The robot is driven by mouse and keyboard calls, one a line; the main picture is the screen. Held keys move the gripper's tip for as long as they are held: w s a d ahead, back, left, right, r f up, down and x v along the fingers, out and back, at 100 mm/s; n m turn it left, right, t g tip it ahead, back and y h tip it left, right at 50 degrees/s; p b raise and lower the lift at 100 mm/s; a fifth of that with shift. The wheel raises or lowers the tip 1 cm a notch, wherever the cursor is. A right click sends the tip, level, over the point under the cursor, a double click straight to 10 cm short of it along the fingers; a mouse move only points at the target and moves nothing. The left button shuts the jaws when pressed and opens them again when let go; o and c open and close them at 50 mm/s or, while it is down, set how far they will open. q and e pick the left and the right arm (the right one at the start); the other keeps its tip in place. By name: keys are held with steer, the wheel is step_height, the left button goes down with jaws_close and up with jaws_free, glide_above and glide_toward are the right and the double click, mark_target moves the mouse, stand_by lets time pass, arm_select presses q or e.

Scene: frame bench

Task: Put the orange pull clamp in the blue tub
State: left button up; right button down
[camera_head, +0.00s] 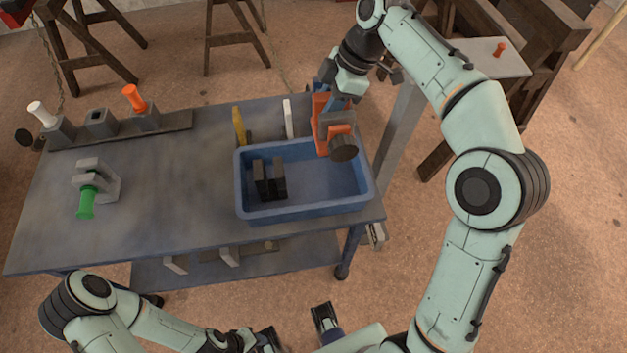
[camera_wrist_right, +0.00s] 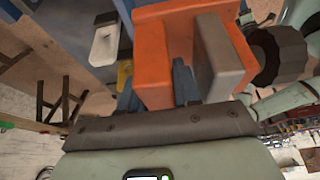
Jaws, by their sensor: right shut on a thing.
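The orange pull clamp (camera_head: 322,125) has a black round knob and a grey plate; in the right wrist view it fills the top middle (camera_wrist_right: 165,50). My right gripper (camera_head: 335,98) is shut on it; its blue-grey fingers show against the clamp in the wrist view (camera_wrist_right: 183,80). The clamp hangs at the back right corner of the blue tub (camera_head: 310,212), its knob overlapping the tub's inside in the head view. I cannot tell its exact height above the rim. My left gripper (camera_head: 298,330) is at the bottom edge, partly cut off, its dark fingers apart and empty.
A black block-like object (camera_head: 269,180) stands in the left of the tub; its right side is clear. Yellow (camera_head: 239,126) and white (camera_head: 288,118) handles rise behind it. A green-handled clamp (camera_head: 87,200) and a holder rail (camera_head: 175,122) are at the bench's left.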

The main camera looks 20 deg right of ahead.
steer(key=shift+f+b, duration=1.9)
steer(key=shift+f, duration=7.9)
steer(key=shift+a, duration=0.1)
steer(key=shift+f, duration=0.15)
steer(key=c, duration=0.8)
jaws_free()
steer(key=shift+r, duration=0.45)
steer(key=p+v, duration=0.1)
steer(key=v, duration=1)
steer(key=shift+s+d+r+p, duration=0.1)
steer(key=shift+d+r+p, duration=0.05)
steer(key=shift+d+p, duration=0.15)
steer(key=shift+a, duration=0.1)
